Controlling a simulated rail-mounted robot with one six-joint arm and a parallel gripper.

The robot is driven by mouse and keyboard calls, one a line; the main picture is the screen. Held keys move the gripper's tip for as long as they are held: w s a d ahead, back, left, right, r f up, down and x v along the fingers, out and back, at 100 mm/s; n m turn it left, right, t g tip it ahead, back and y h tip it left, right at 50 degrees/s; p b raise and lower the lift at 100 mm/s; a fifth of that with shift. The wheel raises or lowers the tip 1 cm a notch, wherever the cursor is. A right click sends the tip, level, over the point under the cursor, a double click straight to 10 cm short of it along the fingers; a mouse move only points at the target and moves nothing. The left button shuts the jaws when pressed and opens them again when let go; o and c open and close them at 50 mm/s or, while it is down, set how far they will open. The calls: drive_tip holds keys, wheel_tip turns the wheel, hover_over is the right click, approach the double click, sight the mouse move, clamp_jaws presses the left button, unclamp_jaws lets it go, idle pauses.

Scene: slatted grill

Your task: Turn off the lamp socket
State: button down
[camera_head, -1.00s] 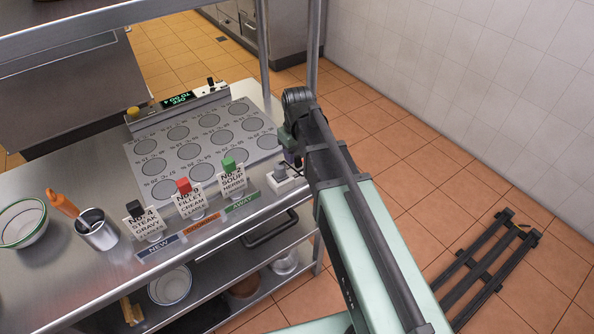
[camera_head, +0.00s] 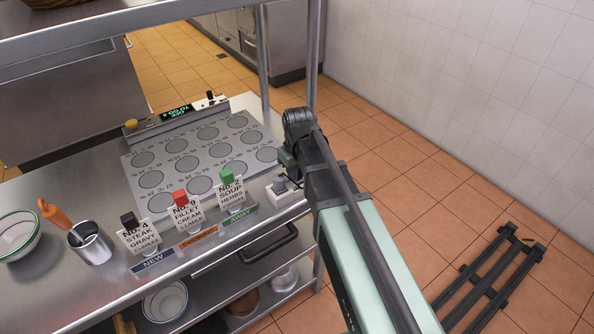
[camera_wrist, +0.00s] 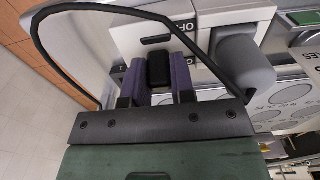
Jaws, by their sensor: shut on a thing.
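The lamp socket is a small white box with a grey knob (camera_wrist: 245,65) at the right end of the counter, close to my gripper (camera_head: 290,172). It also shows in the head view (camera_head: 281,190). In the wrist view, the white housing (camera_wrist: 150,35) carries labels reading OFF. The purple fingers of my gripper (camera_wrist: 158,80) are shut on a small black switch (camera_wrist: 158,66), one finger on each side. The grey knob stands beside the right finger. My arm hides part of the socket area in the head view.
A grey plate (camera_head: 205,155) with round marked spots lies left of the socket. Several signs (camera_head: 185,215) with coloured clips stand along the counter front. A metal cup (camera_head: 90,243) and a bowl (camera_head: 17,237) are at the left. A black cable loops over the wrist view.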

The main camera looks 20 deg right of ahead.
sight(301, 183)
drive_tip(key=t, duration=0.1)
drive_tip(key=s+t+y, duration=0.1)
drive_tip(key=t+b, duration=0.1)
drive_tip(key=shift+s+d+f+t, duration=0.1)
drive_tip(key=shift+s+d+t, duration=0.1)
drive_tip(key=shift+s+t, duration=0.1)
drive_tip(key=shift+s+d+t+y+b, duration=0.15)
drive_tip(key=shift+t+y+b, duration=0.45)
drive_tip(key=shift+t+b, duration=0.4)
drive_tip(key=shift+t, duration=0.4)
drive_tip(key=c, duration=1)
unclamp_jaws()
drive_tip(key=shift+o, duration=0.2)
drive_tip(key=shift+r, duration=0.2)
wheel_tip(301, 183, up, 20)
drive_tip(key=p, duration=1.9)
drive_tip(key=shift+p, duration=0.4)
